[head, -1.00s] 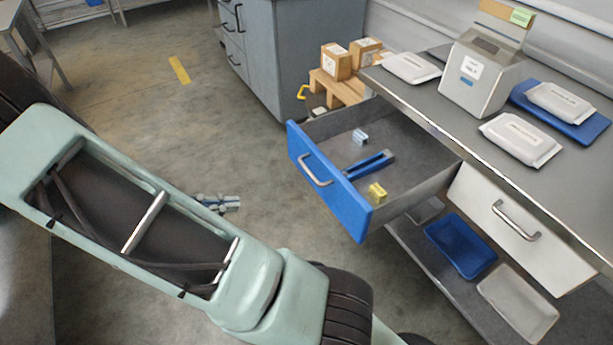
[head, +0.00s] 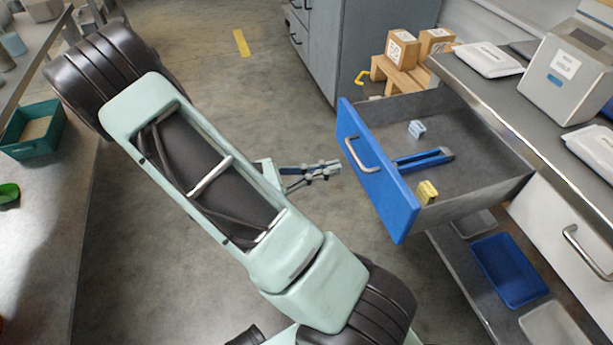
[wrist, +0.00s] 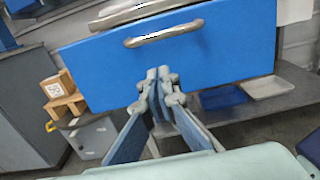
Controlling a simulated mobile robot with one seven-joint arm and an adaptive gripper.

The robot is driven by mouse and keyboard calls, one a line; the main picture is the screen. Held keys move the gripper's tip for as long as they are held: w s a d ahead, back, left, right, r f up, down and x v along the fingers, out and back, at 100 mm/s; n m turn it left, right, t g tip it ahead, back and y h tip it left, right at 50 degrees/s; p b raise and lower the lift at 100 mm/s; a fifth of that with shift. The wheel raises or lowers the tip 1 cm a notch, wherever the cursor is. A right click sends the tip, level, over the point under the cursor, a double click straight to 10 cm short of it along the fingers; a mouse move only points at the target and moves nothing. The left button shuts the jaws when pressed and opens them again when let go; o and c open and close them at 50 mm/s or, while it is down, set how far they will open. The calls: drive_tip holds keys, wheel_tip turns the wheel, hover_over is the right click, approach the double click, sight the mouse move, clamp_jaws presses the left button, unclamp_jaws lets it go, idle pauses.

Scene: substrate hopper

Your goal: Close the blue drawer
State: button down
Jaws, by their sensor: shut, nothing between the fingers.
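The blue drawer (head: 375,170) stands pulled out from the grey workbench on the right in the head view. Its silver bar handle (head: 361,154) is on the blue front. Inside lie a blue tool-like piece (head: 424,160), a small pale blue box (head: 417,129) and a small yellow box (head: 427,192). My gripper (head: 338,168) is shut and empty, just left of the drawer front. In the wrist view, the blue front (wrist: 225,50) fills the upper middle, with its handle (wrist: 164,33) above my gripper's fingertips (wrist: 158,75). I cannot tell whether the fingertips touch the front.
The workbench top (head: 480,88) holds a grey dispenser box (head: 567,75) and white packs (head: 488,59). A white drawer (head: 565,235) is shut beside the blue one. A blue tray (head: 507,270) lies on the lower shelf. Cartons on a pallet (head: 400,75) stand behind. Floor left of the drawer is clear.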

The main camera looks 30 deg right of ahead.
drive_tip(key=b+x, duration=0.1)
drive_tip(key=x, duration=0.4)
idle(0.4)
